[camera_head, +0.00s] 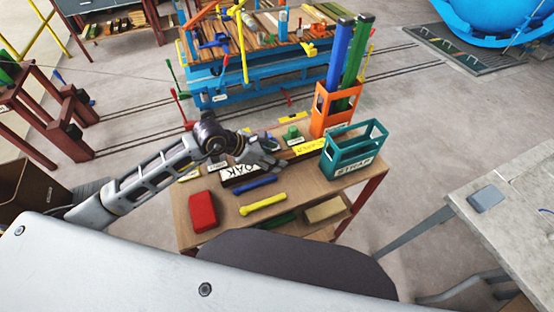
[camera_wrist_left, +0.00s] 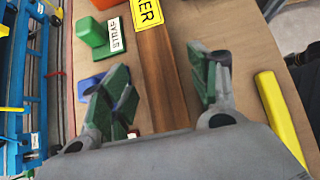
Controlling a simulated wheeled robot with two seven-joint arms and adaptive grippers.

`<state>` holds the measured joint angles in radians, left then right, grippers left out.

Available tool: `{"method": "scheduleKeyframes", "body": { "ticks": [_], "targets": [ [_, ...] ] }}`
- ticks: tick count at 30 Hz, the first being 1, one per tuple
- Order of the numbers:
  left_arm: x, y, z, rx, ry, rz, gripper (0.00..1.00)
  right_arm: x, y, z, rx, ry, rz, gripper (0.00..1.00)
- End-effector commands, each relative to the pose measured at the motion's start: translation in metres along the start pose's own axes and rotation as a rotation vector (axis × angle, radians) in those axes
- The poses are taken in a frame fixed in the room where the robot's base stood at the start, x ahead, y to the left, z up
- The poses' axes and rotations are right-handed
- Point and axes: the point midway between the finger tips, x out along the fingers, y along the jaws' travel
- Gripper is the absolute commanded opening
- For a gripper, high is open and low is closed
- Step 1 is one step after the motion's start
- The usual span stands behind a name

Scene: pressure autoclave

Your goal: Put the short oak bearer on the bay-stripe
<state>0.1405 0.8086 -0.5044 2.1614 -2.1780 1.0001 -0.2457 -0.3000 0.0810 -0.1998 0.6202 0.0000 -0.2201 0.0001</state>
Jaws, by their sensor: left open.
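My left gripper (camera_head: 270,160) reaches over the workbench (camera_head: 225,219) from the left. In the left wrist view its green-padded fingers (camera_wrist_left: 160,80) are spread apart. A long brown wooden bar (camera_wrist_left: 160,72) lies in the gap between them, with no clear contact. It looks like a bearer, but I cannot tell whether it is the short oak one. A white OAK label (camera_head: 240,175) lies beside the gripper in the head view. I cannot clearly identify the bay-stripe. My right gripper is not in view.
On the bench are a red box (camera_head: 202,212), a blue bar (camera_head: 255,185), a yellow bar (camera_head: 263,204) and a green block (camera_head: 292,134). A blue loaded cart (camera_head: 255,83) stands behind.

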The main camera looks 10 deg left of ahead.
Motion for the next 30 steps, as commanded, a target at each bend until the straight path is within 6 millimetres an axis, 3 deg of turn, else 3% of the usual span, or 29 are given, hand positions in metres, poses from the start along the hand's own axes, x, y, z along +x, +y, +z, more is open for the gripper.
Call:
{"method": "scheduleKeyframes", "body": {
  "ticks": [9, 25, 30],
  "targets": [
    [0.021, 0.0, 0.0, 0.0, 0.0, 0.0, 0.61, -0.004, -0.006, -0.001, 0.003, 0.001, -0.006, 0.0],
    [0.022, 0.0, 0.0, 0.001, 0.0, 0.0, 0.61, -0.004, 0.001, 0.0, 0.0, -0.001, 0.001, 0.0],
    [0.022, 0.0, 0.0, 0.001, 0.0, 0.0, 0.39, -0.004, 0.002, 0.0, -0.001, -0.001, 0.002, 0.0]
  ]
}}
